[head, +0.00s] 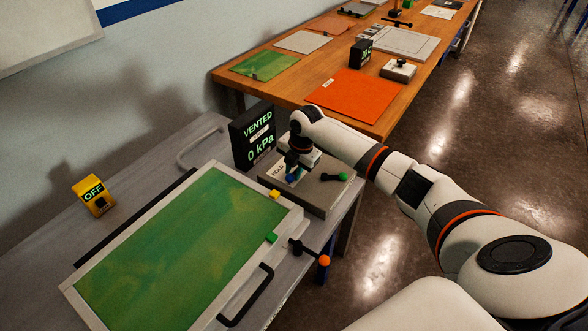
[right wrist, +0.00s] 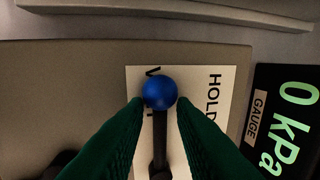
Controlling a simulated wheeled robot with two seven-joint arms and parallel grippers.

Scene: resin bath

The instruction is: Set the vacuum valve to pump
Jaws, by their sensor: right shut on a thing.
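The vacuum valve is a grey box (head: 325,196) on the grey bench, with a white label plate. Its handle is a black lever (right wrist: 160,150) with a blue ball knob (right wrist: 159,92). In the right wrist view the label plate (right wrist: 204,72) reads HOLD on the right; another word is mostly hidden behind the knob. My right gripper (right wrist: 159,104) is shut on the blue knob, a dark green finger on each side. In the head view my right gripper (head: 293,174) is over the label. The gauge (head: 252,138) beside the box reads VENTED, 0 kPa. My left gripper is not in view.
A green-topped framed bath (head: 170,245) lies left of the valve. A green knob (head: 342,177) sits on the box's right side, and an orange knob (head: 324,261) is nearer. A yellow OFF switch (head: 94,196) is far left. A wooden table (head: 292,90) stands behind.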

